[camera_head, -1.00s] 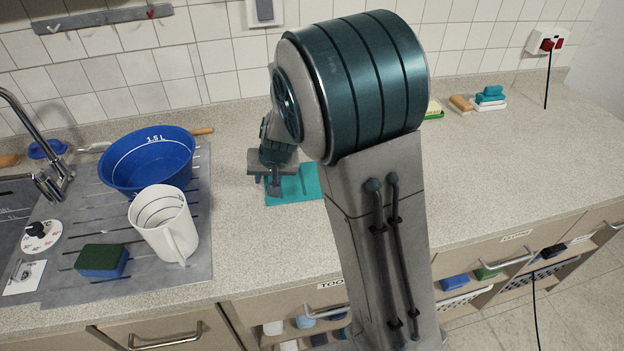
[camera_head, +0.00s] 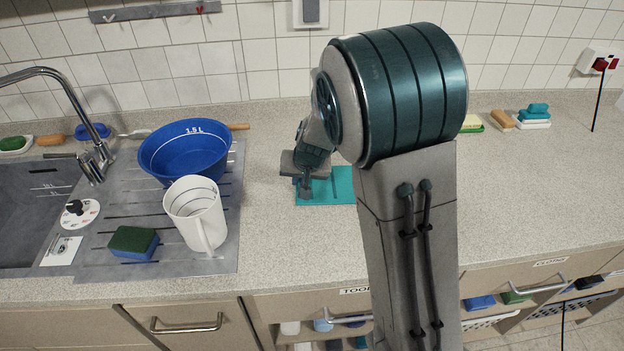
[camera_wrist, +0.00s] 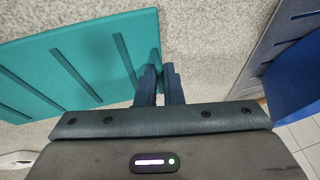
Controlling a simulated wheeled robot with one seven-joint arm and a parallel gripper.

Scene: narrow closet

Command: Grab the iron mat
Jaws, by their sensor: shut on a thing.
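The teal iron mat (camera_head: 338,184) lies on the speckled worktop, partly hidden in the head view by my arm. It has dark grooves and fills the upper left of the wrist view (camera_wrist: 70,62). My gripper (camera_head: 306,194) is over the mat's left part in the head view. In the wrist view my gripper's two fingers (camera_wrist: 162,72) are close together at the mat's edge. They are shut on the mat's edge; the contact itself is mostly hidden. The mat looks flat on or very near the worktop.
A blue bowl (camera_head: 184,156), a white jug (camera_head: 197,218) and a green-blue sponge (camera_head: 133,242) stand on the grey drainer left of the mat. The sink (camera_head: 25,220) is further left. Soaps (camera_head: 534,118) lie at the back right. The worktop to the right is largely clear.

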